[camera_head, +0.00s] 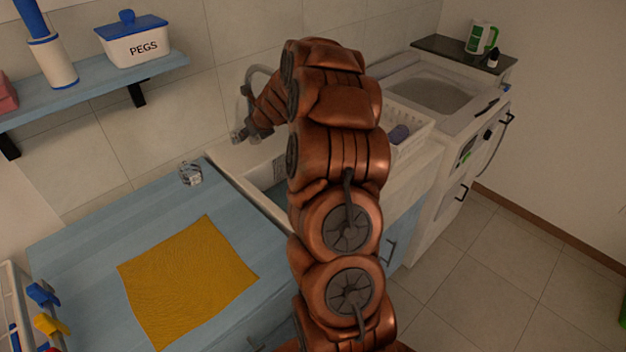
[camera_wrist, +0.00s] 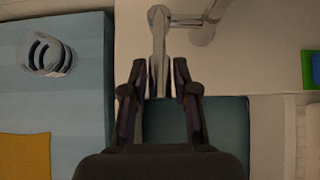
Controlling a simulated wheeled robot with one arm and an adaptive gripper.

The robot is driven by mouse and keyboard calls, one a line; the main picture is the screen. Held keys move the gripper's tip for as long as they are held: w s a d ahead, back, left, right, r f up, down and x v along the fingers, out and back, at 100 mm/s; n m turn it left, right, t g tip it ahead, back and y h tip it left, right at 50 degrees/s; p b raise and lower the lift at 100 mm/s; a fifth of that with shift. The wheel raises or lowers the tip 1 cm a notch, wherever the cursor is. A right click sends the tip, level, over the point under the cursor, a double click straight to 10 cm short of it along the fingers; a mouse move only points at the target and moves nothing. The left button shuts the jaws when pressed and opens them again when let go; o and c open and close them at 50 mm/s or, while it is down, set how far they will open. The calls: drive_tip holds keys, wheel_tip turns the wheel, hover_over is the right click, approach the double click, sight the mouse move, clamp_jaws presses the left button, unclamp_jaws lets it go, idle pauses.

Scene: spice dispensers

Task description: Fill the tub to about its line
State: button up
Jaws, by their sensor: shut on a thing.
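A white sink (camera_head: 226,157) is set in the counter, partly hidden behind my arm. Its basin looks blue-grey inside and may be the tub; the basin also seems to show as a dark teal area in the wrist view (camera_wrist: 220,115). No fill line or water can be made out. A grey metal tap (camera_head: 257,70) stands at the back of the sink, and it shows in the wrist view (camera_wrist: 159,30). My gripper (camera_head: 243,133) is at the tap. In the wrist view my gripper (camera_wrist: 160,75) is shut on a part of the tap between its fingers.
A yellow cloth (camera_head: 187,283) and a small shiny glass-like item (camera_head: 190,174) lie on the blue counter left of the sink. A white basket (camera_head: 412,122) is on the right. A shelf with a pegs box (camera_head: 137,45) hangs at upper left.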

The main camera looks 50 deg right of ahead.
drive_tip(key=shift+s+f, duration=0.35)
drive_tip(key=shift+f, duration=0.4)
drive_tip(key=shift+s+f+b, duration=0.25)
drive_tip(key=shift+f+b, duration=0.05)
drive_tip(key=shift+f, duration=0.25)
drive_tip(key=o, duration=1)
drive_tip(key=shift+c, duration=0.2)
drive_tip(key=shift+r, duration=0.1)
